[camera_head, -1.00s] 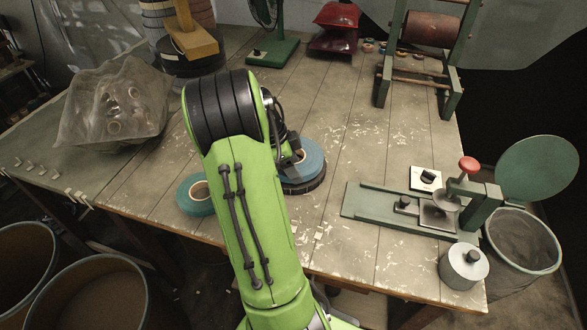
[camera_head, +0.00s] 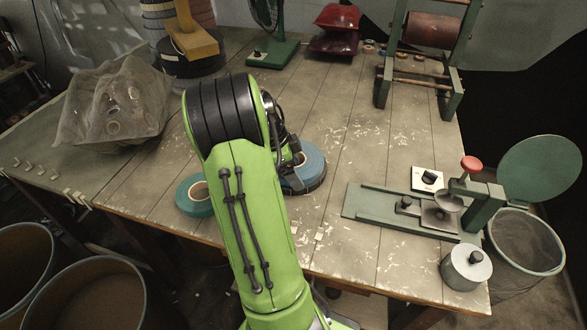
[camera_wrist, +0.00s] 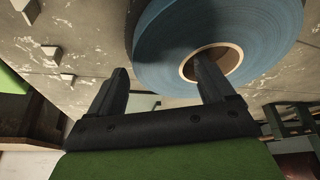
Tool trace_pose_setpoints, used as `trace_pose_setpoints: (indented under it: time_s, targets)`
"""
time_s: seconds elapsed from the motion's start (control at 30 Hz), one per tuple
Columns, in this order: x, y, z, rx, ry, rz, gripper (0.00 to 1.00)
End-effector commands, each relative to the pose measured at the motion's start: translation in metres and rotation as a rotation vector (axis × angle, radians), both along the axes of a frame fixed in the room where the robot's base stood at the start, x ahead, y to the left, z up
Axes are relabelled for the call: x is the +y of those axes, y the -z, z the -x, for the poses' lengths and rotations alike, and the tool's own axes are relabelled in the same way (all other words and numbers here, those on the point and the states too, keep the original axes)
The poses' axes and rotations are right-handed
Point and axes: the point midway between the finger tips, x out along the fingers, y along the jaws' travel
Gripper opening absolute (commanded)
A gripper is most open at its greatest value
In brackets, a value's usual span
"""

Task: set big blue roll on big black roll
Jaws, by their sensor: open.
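The big blue roll (camera_head: 314,168) lies flat on the table, just right of my arm in the head view. My gripper (camera_wrist: 160,66) is open at the roll. Its right finger is at or in the core hole and its left finger is outside the rim; whether they touch cannot be told.
A smaller teal roll (camera_head: 194,196) lies left of my arm. A green clamp device (camera_head: 420,211) and a metal weight (camera_head: 465,267) stand at the right. A plastic bag (camera_head: 112,103) lies at the left.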

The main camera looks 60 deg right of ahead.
Motion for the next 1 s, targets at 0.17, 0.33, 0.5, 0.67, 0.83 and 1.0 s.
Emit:
trace_pose_setpoints:
  time_s: [0.17, 0.33, 0.5, 0.67, 0.83, 1.0]
  targets:
    - [0.000, -0.012, 0.000, 0.000, 0.000, 0.000, 0.82]
    - [0.008, -0.054, -0.014, -0.003, -0.004, 0.003, 0.82]
    - [0.018, -0.097, -0.029, -0.001, -0.002, 0.002, 0.82]
    - [0.023, -0.120, -0.037, -0.001, -0.002, 0.001, 0.82]
    - [0.025, -0.124, -0.039, 0.001, 0.000, 0.001, 0.82]
    - [0.034, -0.129, -0.044, -0.014, -0.068, -0.015, 0.82]
